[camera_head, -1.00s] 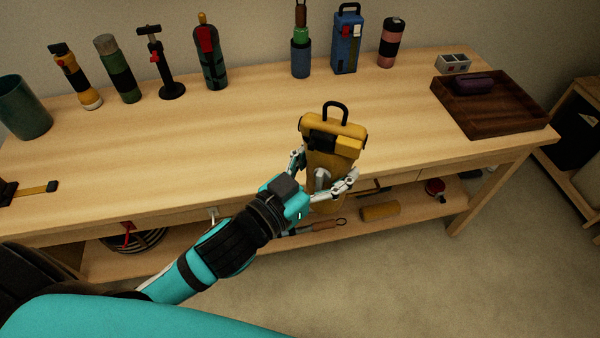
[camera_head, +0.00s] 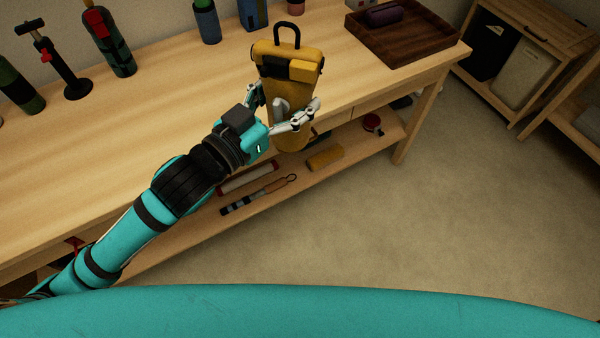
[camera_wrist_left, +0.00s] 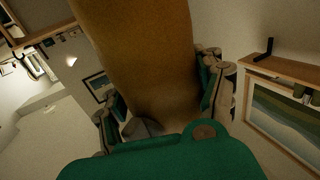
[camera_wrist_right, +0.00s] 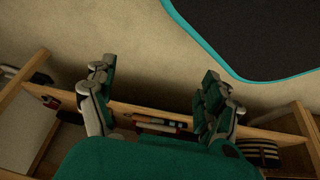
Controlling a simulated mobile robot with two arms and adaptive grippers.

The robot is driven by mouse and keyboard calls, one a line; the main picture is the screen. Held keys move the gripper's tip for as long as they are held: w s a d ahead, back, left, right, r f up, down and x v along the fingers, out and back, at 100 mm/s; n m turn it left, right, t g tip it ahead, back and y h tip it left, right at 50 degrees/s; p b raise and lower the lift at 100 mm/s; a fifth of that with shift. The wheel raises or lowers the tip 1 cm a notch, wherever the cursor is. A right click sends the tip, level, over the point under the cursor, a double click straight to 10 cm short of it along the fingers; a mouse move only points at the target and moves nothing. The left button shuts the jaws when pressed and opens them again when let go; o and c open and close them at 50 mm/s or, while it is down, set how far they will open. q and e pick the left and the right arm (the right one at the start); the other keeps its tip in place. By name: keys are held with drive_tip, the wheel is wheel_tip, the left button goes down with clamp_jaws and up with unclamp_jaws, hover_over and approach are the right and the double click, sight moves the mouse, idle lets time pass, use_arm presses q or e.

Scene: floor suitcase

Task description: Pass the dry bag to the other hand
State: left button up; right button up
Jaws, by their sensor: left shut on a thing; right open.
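The dry bag (camera_head: 288,88) is yellow with a black handle loop on top and black and yellow buckle parts. My left gripper (camera_head: 287,112) is shut on it and holds it upright in front of the bench's front edge. In the left wrist view the bag (camera_wrist_left: 145,50) fills the space between the fingers of my left gripper (camera_wrist_left: 165,100). My right gripper (camera_wrist_right: 155,95) shows only in the right wrist view, open and empty, with the bench and its lower shelf beyond it. The head view does not show the right gripper.
The wooden bench (camera_head: 150,130) has bottles and tools along its back and a dark wooden tray (camera_head: 405,45) at its right end. Its lower shelf (camera_head: 350,150) holds several items. The floor (camera_head: 400,220) in front is clear. A wooden cabinet (camera_head: 530,35) stands at the right.

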drive_tip(key=shift+o, duration=0.5)
drive_tip(key=w+a+r+t+y, duration=0.1)
drive_tip(key=w+a+r+t, duration=0.2)
drive_tip(key=w+a+r, duration=0.3)
drive_tip(key=a+r, duration=0.3)
drive_tip(key=r, duration=0.2)
drive_tip(key=shift+w+r+n+y, duration=0.4)
drive_tip(key=w+a+r+t+y, duration=0.1)
drive_tip(key=w+a+r+t, duration=0.15)
drive_tip(key=r, duration=0.45)
drive_tip(key=w+a+r+t, duration=0.1)
drive_tip(key=w+a+r, duration=0.15)
drive_tip(key=r, duration=0.35)
wheel_tip(320, 180, up, 29)
drive_tip(key=w+d+m+t, duration=0.1)
drive_tip(key=w+m+t, duration=0.2)
drive_tip(key=t, duration=0.3)
drive_tip(key=x, duration=1.1)
drive_tip(key=shift+w+d, duration=0.15)
drive_tip(key=shift+w, duration=0.05)
drive_tip(key=shift+c, duration=0.4)
